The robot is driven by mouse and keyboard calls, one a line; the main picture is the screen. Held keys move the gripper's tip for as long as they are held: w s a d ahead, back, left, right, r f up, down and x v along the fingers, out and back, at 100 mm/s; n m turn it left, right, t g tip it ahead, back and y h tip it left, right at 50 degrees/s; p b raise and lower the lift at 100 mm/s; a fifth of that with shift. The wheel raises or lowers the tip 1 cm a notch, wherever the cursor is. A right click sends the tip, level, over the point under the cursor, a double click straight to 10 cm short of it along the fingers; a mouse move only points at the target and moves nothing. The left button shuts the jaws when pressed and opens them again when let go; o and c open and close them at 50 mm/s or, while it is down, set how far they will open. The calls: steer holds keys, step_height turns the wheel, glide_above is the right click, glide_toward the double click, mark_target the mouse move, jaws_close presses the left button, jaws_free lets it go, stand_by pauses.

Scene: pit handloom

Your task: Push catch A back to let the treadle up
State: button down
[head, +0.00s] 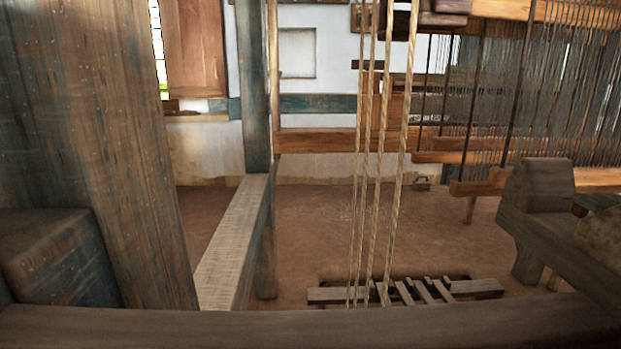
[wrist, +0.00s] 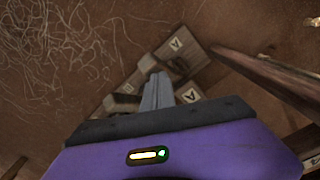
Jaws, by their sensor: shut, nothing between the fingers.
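In the wrist view, a wooden piece with a white label "A" (wrist: 177,44) lies just beyond my gripper (wrist: 158,78). A dark part beside that label looks like catch A (wrist: 178,65), but its shape and position are hard to make out. A second pale label (wrist: 189,95) shows right beside the fingers. My gripper is shut and empty, its grey fingers pointing toward the labelled wood; contact cannot be told. In the head view, several treadles (head: 425,291) lie over the pit near the floor. My gripper and catch A do not show there.
Several hanging cords (head: 372,150) run down to the treadles. A dark beam (head: 300,328) crosses the front of the head view, and a thick post (head: 95,130) stands left. In the wrist view, a wooden bar (wrist: 265,75) slants close on the right; loose threads (wrist: 60,50) lie left.

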steer(key=shift+s+f+b, duration=0.25)
steer(key=shift+s+f, duration=0.25)
steer(key=shift+f, duration=0.3)
steer(key=shift+s+f+b, duration=0.25)
steer(key=shift+s+f, duration=0.25)
steer(key=shift+f, duration=0.3)
steer(key=shift+r, duration=0.2)
steer(key=r+p, duration=0.2)
steer(key=s+r+p, duration=0.1)
steer(key=r+p, duration=0.1)
steer(key=p, duration=0.1)
steer(key=r+p, duration=0.2)
steer(key=shift+s+p, duration=0.25)
steer(key=shift+p, duration=0.1)
steer(key=shift+f, duration=0.1)
